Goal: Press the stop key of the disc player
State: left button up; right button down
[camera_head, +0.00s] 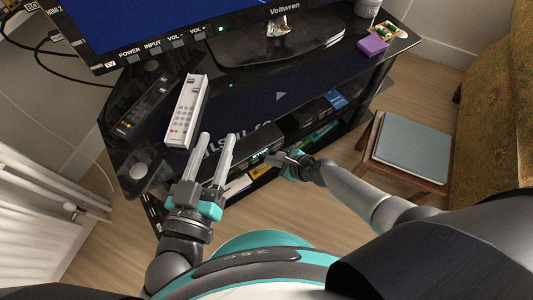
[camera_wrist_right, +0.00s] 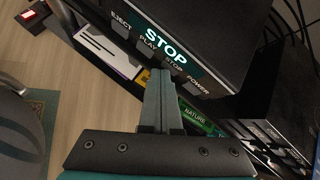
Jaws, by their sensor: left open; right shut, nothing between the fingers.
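The black disc player (camera_head: 250,141) sits on a shelf of the TV stand. In the right wrist view the player (camera_wrist_right: 215,30) shows a lit display (camera_wrist_right: 167,47) reading STOP. Below it is a row of keys labelled EJECT, PLAY, STOP and POWER. My right gripper (camera_wrist_right: 160,75) is shut and empty, its fingertips in front of the key row near the PLAY and STOP labels. They partly cover the stop key; I cannot tell whether they touch it. In the head view my right gripper (camera_head: 277,158) is at the player's front. My left gripper (camera_head: 218,136) is open and empty.
A white remote (camera_head: 186,110) and a black remote (camera_head: 147,103) lie on the stand's glossy top, beyond my left gripper. A TV (camera_head: 180,25) stands behind. Disc cases (camera_wrist_right: 193,115) lie below the player. A stool (camera_head: 408,150) stands at right.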

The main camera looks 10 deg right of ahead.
jog(key=shift+s, duration=0.1)
jog(key=shift+s+d, duration=0.25)
jog(key=shift+s, duration=0.4)
jog(key=s, duration=0.1)
jog(key=s+d, duration=0.1)
jog(key=s, duration=0.1)
jog(key=s+d, duration=0.1)
jog(key=shift+s, duration=0.3)
jog(key=shift+p, duration=0.3)
dwell(1.5)
